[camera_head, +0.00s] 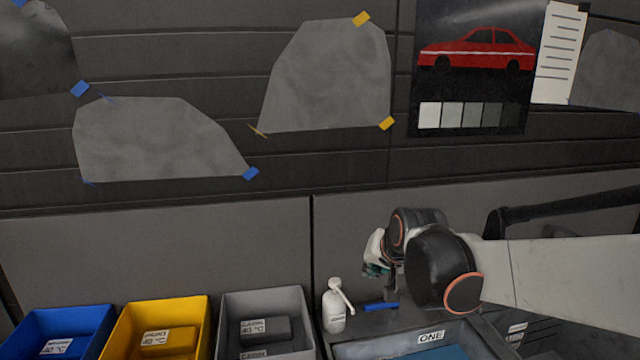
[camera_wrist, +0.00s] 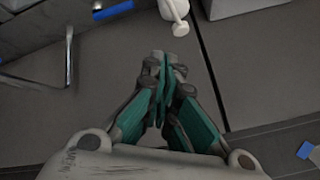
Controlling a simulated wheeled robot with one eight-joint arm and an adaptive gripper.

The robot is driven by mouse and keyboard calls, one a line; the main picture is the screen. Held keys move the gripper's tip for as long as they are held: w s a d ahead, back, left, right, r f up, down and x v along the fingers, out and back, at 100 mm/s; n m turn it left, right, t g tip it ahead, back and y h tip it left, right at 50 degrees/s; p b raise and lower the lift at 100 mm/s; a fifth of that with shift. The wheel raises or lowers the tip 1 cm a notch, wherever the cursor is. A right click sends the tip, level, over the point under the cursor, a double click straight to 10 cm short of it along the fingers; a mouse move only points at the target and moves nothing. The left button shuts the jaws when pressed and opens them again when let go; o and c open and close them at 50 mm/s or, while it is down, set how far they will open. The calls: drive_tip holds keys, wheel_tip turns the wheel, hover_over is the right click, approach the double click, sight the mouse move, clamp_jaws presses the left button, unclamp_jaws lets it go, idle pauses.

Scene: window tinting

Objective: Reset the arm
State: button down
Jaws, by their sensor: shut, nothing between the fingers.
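My arm reaches in from the right in the head view, folded at a dark joint, with my gripper (camera_head: 376,268) above the bench near the wall. In the wrist view, my gripper (camera_wrist: 165,62) has its green-padded fingers together at the tips, with nothing between them. The wall panels fill most of the view behind the fingers. A white spray bottle (camera_head: 334,310) stands below and left of my gripper; part of it shows at the top of the wrist view (camera_wrist: 176,14). A blue-handled tool (camera_head: 381,306) lies beside the bottle and also shows in the wrist view (camera_wrist: 113,11).
Blue (camera_head: 92,318), yellow (camera_head: 197,320) and grey (camera_head: 228,302) bins line the lower left. A tray labelled ONE (camera_head: 431,337) sits below my arm. Grey film sheets (camera_head: 160,140) (camera_head: 330,75) are taped to the wall, beside a red car poster (camera_head: 476,85).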

drive_tip(key=s+d+f+n+h+b, duration=0.1)
drive_tip(key=s+d+f+b, duration=0.2)
drive_tip(key=s, duration=1)
drive_tip(key=s+d+f+n+g+b, duration=0.1)
drive_tip(key=s+d+f, duration=0.4)
drive_tip(key=s, duration=0.9)
drive_tip(key=shift+s+f+n+h+b, duration=0.15)
drive_tip(key=shift+s+n+h+b, duration=0.2)
drive_tip(key=shift+n+b, duration=0.55)
drive_tip(key=shift+w+d, duration=0.1)
